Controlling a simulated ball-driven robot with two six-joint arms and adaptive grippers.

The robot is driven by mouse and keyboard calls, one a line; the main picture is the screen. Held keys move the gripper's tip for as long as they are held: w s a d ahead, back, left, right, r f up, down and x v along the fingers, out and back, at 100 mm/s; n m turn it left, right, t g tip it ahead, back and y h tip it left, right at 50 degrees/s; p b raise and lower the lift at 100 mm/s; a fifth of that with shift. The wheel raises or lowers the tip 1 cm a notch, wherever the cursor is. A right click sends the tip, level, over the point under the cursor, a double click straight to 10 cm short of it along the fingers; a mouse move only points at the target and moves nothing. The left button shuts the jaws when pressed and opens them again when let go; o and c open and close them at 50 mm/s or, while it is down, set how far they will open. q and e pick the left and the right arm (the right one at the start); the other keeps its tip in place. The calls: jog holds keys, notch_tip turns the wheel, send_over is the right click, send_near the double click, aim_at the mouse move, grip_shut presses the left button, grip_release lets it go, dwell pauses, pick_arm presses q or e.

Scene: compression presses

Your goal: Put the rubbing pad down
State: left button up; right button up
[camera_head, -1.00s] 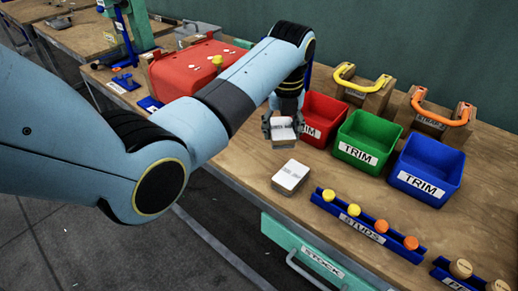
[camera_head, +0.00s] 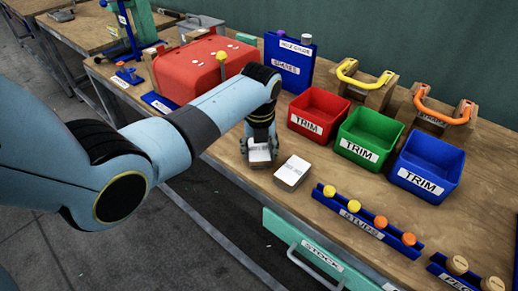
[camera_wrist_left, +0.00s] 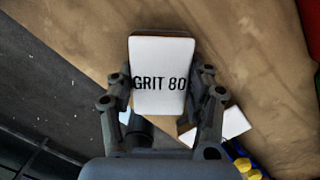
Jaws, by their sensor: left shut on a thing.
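My left gripper (camera_head: 260,157) is shut on a rubbing pad (camera_head: 259,154), a small block with a white top. In the left wrist view the pad (camera_wrist_left: 162,62) reads "GRIT 80" and sits between the two fingers of the gripper (camera_wrist_left: 162,90). It is at the table's front edge, left of a second white-topped block (camera_head: 292,172) lying on the table. That block also shows partly behind a finger in the left wrist view (camera_wrist_left: 234,123). I cannot tell whether the held pad touches the table. My right gripper is not in view.
Red (camera_head: 318,105), green (camera_head: 368,130) and blue (camera_head: 428,158) TRIM bins stand right of the gripper. A blue STUDS rack (camera_head: 340,205) lies along the front edge. A red case (camera_head: 205,70) and a blue upright box (camera_head: 288,65) stand behind. Bare wood lies around the second block.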

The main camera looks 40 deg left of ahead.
aim_at(259, 153)
pick_arm(q)
jog(key=o, duration=1)
jog(key=shift+r, duration=0.3)
jog(key=r, duration=0.7)
jog(key=s+d+r, duration=0.1)
jog(key=r, duration=0.3)
jog(key=shift+r+p, duration=0.25)
jog(key=shift+p, duration=0.15)
